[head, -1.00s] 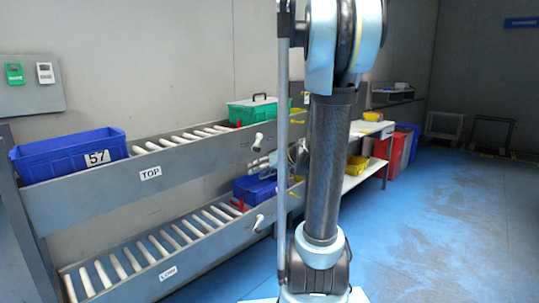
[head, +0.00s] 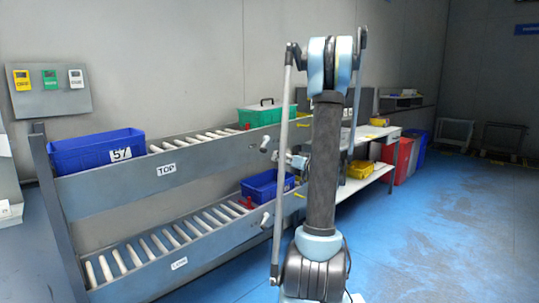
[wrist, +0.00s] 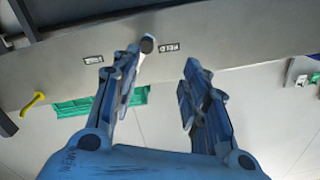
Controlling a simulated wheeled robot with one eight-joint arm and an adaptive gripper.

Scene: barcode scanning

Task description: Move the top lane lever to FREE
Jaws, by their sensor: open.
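The top lane lever (head: 265,142) is a small pale handle on the outer face of the top rail, near its far end. In the wrist view the rail shows upside down with two small labels, one of which reads HELD (wrist: 170,47); the other (wrist: 93,59) is too small to read surely. A short bar with a dark round end (wrist: 147,45), probably the lever, lies between the labels, close to the left finger. My gripper (wrist: 167,62) is open below the labels, with nothing between its fingers. Contact with the lever cannot be told. In the head view my arm partly hides the gripper.
A bench stands behind my arm. Blue floor lies open at right.

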